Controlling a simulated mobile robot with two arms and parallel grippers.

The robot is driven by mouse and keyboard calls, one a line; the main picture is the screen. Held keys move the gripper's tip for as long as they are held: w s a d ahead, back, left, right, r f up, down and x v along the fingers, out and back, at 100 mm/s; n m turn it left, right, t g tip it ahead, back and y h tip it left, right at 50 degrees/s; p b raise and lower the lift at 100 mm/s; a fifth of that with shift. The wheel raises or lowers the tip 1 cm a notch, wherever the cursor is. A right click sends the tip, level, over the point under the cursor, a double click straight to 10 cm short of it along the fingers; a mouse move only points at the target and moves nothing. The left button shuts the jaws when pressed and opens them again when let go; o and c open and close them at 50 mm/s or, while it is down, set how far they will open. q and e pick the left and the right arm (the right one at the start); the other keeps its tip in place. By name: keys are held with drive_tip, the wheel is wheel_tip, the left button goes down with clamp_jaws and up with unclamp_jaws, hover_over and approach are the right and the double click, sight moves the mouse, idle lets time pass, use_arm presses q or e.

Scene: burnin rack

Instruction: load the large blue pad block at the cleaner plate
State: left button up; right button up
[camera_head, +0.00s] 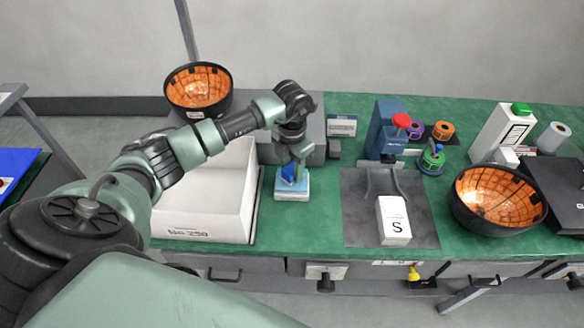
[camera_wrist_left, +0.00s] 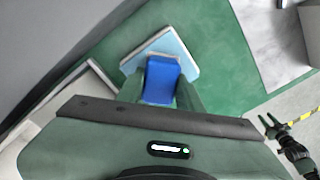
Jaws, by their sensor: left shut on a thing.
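The large blue pad block (camera_head: 291,173) has a dark blue upper part over a wide light-blue and white base (camera_head: 292,192). It stands on the green bench, right of the white bin. My left gripper (camera_head: 291,160) is above it, shut on the blue upper part. In the left wrist view, the blue part (camera_wrist_left: 162,82) is between the fingers, with the light-blue base (camera_wrist_left: 168,45) beyond. I cannot tell for sure which thing is the cleaner plate; a grey metal plate (camera_head: 361,220) lies to the right. My right gripper (camera_wrist_left: 271,124) shows small in the left wrist view, with its fingers apart.
A white block marked S (camera_head: 394,220) lies on the grey plate. A white bin (camera_head: 208,236) is close on the left. A blue press-like device with a red knob (camera_head: 385,130) stands behind. An orange-lined bowl (camera_head: 498,197) is at the right. A strip of green bench (camera_head: 320,210) is clear.

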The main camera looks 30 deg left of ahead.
sight(292, 168)
use_arm(q)
drive_tip(key=shift+f, duration=0.25)
drive_tip(key=shift+f+b, duration=0.45)
drive_tip(key=shift+b, duration=0.15)
idle(0.3)
drive_tip(key=shift+f, duration=0.35)
drive_tip(key=shift+b, duration=0.35)
idle(1.1)
drive_tip(key=shift+r+p, duration=2.25)
drive_tip(key=shift+r, duration=1.25)
drive_tip(key=shift+r, duration=0.1)
